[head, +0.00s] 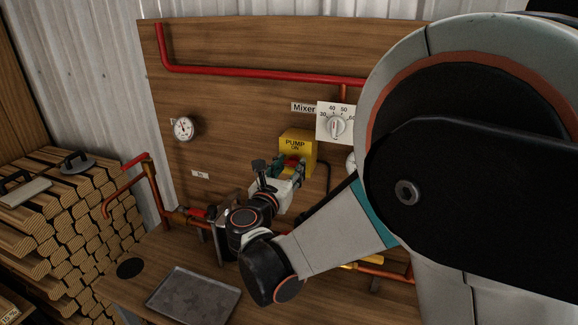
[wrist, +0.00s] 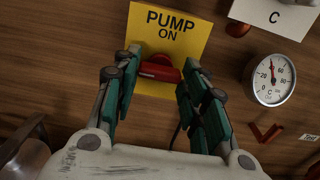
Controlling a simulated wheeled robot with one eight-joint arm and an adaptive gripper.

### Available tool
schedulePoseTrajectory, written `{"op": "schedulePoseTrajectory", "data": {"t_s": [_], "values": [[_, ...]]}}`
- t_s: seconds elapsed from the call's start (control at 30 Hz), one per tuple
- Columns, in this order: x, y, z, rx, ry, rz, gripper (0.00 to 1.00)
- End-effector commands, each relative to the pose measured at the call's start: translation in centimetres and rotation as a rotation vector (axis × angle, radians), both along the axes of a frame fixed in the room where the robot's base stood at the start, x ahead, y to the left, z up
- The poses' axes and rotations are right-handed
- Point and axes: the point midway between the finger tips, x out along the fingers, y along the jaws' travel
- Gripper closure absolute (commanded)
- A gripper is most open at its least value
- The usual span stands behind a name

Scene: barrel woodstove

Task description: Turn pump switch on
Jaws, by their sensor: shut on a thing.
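The pump switch is a red handle (wrist: 160,68) on a yellow plate (wrist: 172,27) marked "PUMP ON" in the wrist view. In the head view the yellow pump box (head: 297,146) is fixed to the wooden wall panel, with the red handle (head: 292,160) partly hidden by my fingers. My gripper (head: 287,168) is at the front of the box. In the wrist view my gripper (wrist: 160,80) has its teal finger pads on either side of the red handle, shut on it. The handle lies nearly level in that view.
A white mixer dial (head: 336,126) is right of the pump box. Red pipe (head: 260,72) runs above, and a round gauge (head: 184,128) is at left. A grey tray (head: 194,295) lies on the bench below. Stacked firewood (head: 60,225) stands at left.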

Motion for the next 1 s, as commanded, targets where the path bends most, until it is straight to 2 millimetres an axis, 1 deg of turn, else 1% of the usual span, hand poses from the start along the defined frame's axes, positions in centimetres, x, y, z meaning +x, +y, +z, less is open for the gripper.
{"op": "schedulePoseTrajectory", "data": {"t_s": [0.17, 0.37, 0.57, 1.0], "values": [[0.01, 0.0, -0.01, 0.019, -0.007, 0.0, 0.84], [0.03, -0.02, -0.02, 0.099, -0.037, 0.0, 0.84], [0.05, -0.04, -0.02, 0.244, -0.091, 0.0, 0.84], [0.06, -0.07, -0.01, 0.637, -0.233, -0.001, 0.84]]}}
